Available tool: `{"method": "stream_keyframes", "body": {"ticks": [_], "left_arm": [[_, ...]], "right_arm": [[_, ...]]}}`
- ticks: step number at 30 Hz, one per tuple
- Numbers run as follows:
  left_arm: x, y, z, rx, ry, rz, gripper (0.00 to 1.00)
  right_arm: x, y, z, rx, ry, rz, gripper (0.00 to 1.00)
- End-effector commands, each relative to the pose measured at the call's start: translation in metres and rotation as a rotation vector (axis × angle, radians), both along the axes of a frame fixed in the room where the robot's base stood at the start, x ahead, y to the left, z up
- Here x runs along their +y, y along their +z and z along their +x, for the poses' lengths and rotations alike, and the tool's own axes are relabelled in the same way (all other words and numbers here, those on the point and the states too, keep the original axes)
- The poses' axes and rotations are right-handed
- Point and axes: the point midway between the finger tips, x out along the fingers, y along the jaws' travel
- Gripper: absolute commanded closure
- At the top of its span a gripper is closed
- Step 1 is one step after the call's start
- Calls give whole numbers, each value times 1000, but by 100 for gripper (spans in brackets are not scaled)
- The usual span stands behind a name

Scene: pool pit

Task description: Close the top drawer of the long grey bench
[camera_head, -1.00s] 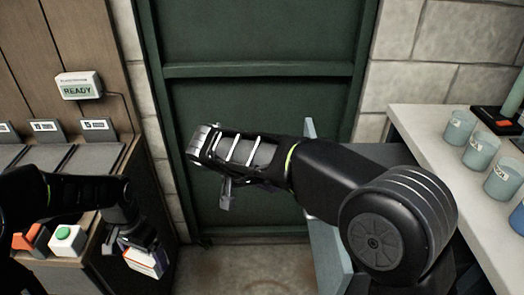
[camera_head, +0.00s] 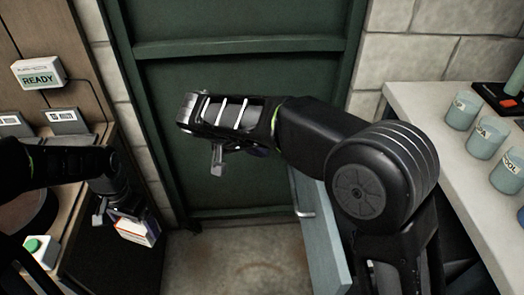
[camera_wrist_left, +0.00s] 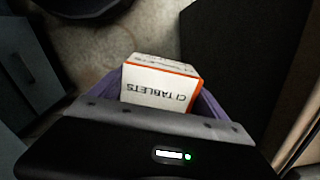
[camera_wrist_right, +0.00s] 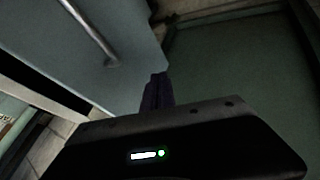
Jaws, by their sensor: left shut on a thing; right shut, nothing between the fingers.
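The long grey bench (camera_head: 405,101) stands at the right with a pale top. Its top drawer (camera_head: 321,241) is pulled out, its blue-grey front showing a bar handle (camera_head: 305,213). My right arm hides part of the drawer. My right gripper (camera_head: 217,166) is shut and empty, beyond the drawer front in front of the green door. In the right wrist view its fingertips (camera_wrist_right: 157,90) appear by the edge of the drawer front (camera_wrist_right: 130,45); contact cannot be told. My left gripper (camera_head: 116,212) is shut on a white and orange tablets box (camera_wrist_left: 158,84), at the left.
Several labelled jars (camera_head: 484,137) stand on the bench top. A wooden console with a READY sign (camera_head: 38,75) and a green button (camera_head: 37,245) is at the left. The green door (camera_head: 245,75) is behind. Bare floor (camera_head: 235,262) lies between console and bench.

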Motion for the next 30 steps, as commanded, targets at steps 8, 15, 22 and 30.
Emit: {"method": "stream_keyframes", "body": {"ticks": [8,15,22,30], "left_arm": [[0,-2,0,0,0,0,56],[0,-2,0,0,0,0,56],[0,-1,0,0,0,0,56],[0,-1,0,0,0,0,56]], "right_arm": [[-22,-40,19,4,-2,-2,100],[-48,-69,37,-1,-3,0,100],[-74,-69,38,0,0,1,100],[-79,-69,38,0,0,0,100]]}}
